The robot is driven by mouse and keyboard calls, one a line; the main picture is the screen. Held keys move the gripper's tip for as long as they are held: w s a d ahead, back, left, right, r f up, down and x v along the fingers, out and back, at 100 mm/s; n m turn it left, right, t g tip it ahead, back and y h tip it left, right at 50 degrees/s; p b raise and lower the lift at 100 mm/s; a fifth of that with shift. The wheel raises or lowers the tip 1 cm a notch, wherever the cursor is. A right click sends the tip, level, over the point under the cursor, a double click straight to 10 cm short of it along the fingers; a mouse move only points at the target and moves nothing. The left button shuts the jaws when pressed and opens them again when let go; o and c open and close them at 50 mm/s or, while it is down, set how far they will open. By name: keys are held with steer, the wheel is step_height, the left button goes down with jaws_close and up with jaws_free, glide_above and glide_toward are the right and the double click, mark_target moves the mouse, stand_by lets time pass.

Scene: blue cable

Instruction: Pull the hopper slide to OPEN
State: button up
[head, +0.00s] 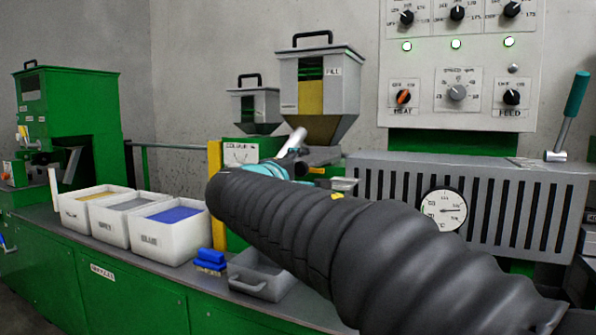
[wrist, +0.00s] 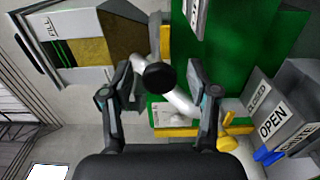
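The hopper (head: 345,92), with a FILL label and yellow-brown material behind its window, stands behind my arm. In the wrist view the hopper (wrist: 95,45) appears turned sideways at the upper left. My gripper (wrist: 160,82) is open, with one finger on each side of a round black knob (wrist: 159,76). A gap shows between the knob and each finger. I cannot tell whether this knob belongs to the slide, or its exact depth. A pale rod (wrist: 180,101) runs behind it. Grey plates marked OPEN (wrist: 273,121) and CLOSED lie at the right. The head view hides most of the gripper.
A slotted grey housing (head: 390,190) with a dial gauge (head: 443,209) stands to the right. White bins (head: 172,245), blue blocks (head: 210,261) and a grey tray (head: 250,279) sit on the bench. A yellow post (head: 214,165) stands left of the hopper.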

steer(key=v, duration=1.2)
